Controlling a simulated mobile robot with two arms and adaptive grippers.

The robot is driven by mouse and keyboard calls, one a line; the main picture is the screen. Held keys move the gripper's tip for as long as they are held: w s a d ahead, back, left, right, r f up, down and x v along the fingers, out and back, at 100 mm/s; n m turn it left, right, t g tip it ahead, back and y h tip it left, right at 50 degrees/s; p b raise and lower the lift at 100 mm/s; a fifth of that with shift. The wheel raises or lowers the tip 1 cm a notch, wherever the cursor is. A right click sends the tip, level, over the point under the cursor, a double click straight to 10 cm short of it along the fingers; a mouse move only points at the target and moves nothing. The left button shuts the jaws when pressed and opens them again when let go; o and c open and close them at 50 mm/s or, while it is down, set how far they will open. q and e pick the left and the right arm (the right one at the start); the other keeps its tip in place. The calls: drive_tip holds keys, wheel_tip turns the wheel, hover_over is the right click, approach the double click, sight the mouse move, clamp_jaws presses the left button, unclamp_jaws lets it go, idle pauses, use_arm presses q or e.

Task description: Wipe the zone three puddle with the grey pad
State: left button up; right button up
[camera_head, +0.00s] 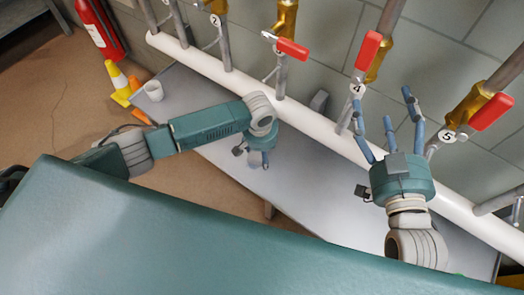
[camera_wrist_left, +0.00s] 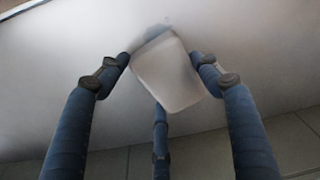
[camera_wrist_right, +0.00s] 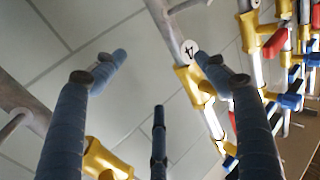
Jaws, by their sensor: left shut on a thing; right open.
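My left gripper (camera_head: 260,162) points down over the grey bench top (camera_head: 205,105), below the pipe. In the left wrist view its fingers are shut on a pale grey pad (camera_wrist_left: 170,78). The pad appears close to the bench surface; I cannot tell if it touches. A darker bluish patch (camera_wrist_left: 155,33) shows at the pad's far edge and may be the puddle or a shadow. My arm and gripper hide that spot in the head view. My right gripper (camera_head: 386,112) is open and empty, fingers raised near the number 4 tag.
A long white pipe (camera_head: 320,128) with red-handled valves (camera_head: 366,50) and numbered tags runs along the tiled wall behind the bench. A white cup (camera_head: 153,91) stands at the bench's left end. Cones (camera_head: 117,77) and a red extinguisher (camera_head: 98,27) stand on the floor at left.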

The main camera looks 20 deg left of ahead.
use_arm(q)
drive_tip(key=shift+r+p, duration=0.8)
drive_tip(key=shift+p, duration=0.1)
drive_tip(key=shift+r+p, duration=0.3)
drive_tip(key=shift+p, duration=0.05)
use_arm(e)
drive_tip(key=shift+s+d+f+g+h, duration=0.65)
drive_tip(key=shift+s+f+g, duration=0.95)
drive_tip(key=shift+f, duration=1.6)
drive_tip(key=shift+s+d+f+g+h, duration=0.35)
drive_tip(key=shift+s+d+f+g, duration=0.75)
drive_tip(key=shift+f+g, duration=1.45)
use_arm(q)
drive_tip(key=shift+r+p, duration=0.55)
drive_tip(key=shift+p, duration=0.1)
drive_tip(key=shift+r+p, duration=0.55)
drive_tip(key=shift+p, duration=0.1)
use_arm(e)
drive_tip(key=s+d+f+g+h, duration=0.1)
drive_tip(key=s+d+f+g, duration=0.1)
drive_tip(key=s+f, duration=0.2)
drive_tip(key=s+d+f+g, duration=0.2)
drive_tip(key=s+f+g, duration=0.1)
drive_tip(key=s, duration=0.7)
drive_tip(key=shift+s+f+m+g+h, duration=0.15)
drive_tip(key=shift+f+m+g+h, duration=0.25)
drive_tip(key=shift+f, duration=0.45)
